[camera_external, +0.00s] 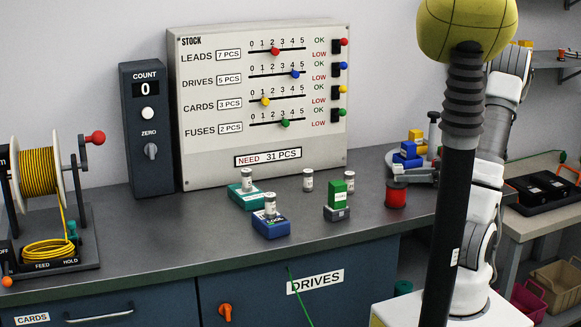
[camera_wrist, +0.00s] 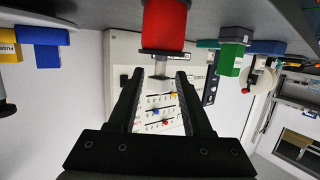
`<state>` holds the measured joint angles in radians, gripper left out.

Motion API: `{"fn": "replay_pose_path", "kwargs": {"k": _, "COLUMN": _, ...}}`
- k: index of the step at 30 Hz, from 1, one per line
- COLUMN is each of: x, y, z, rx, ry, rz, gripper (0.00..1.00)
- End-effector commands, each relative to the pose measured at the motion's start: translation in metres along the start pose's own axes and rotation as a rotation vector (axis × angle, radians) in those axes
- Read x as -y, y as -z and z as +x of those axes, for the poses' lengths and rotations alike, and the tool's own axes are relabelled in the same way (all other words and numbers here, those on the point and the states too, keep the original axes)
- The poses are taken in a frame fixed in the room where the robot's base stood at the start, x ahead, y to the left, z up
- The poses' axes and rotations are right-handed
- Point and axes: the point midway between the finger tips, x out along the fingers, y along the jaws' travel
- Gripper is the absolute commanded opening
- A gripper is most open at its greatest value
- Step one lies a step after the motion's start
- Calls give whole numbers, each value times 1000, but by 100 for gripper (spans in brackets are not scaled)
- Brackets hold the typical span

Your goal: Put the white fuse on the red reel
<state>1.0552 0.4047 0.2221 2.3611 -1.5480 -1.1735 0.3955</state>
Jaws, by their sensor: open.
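The red reel (camera_external: 397,194) stands upright on the counter, left of the black pole. In the inverted wrist view the reel (camera_wrist: 165,24) hangs from the top, with a dark flange and a small pale grey piece (camera_wrist: 160,68) at its free end. I cannot tell whether that piece is a fuse or part of the reel. My gripper's fingers (camera_wrist: 161,76) are open on either side of it, with gaps. One white fuse (camera_external: 308,181) stands on the counter. Two similar fuses stand on the blue block (camera_external: 270,229) and the teal block (camera_external: 245,197).
A green block on a grey base (camera_external: 337,203) stands left of the reel. The stock panel (camera_external: 260,105) and count box (camera_external: 148,128) stand along the wall. A yellow wire spool (camera_external: 38,172) is at far left. The counter's middle left is clear.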

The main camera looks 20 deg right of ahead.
Motion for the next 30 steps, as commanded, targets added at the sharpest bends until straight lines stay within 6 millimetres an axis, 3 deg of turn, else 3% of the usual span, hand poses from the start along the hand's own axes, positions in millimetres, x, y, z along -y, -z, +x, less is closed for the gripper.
{"fn": "replay_pose_path", "kwargs": {"k": 6, "x": -1, "y": 2, "z": -51, "rx": 1, "ry": -5, "rz": 2, "gripper": 50}}
{"fn": "replay_pose_path", "kwargs": {"k": 12, "x": 0, "y": 1, "z": -83, "rx": 0, "ry": -3, "rz": 2, "gripper": 50}}
{"fn": "replay_pose_path", "kwargs": {"k": 18, "x": 0, "y": 0, "z": -95, "rx": 0, "ry": -1, "rz": 1, "gripper": 50}}
{"fn": "replay_pose_path", "kwargs": {"k": 30, "x": 0, "y": 0, "z": -95, "rx": 0, "ry": 0, "rz": 1, "gripper": 50}}
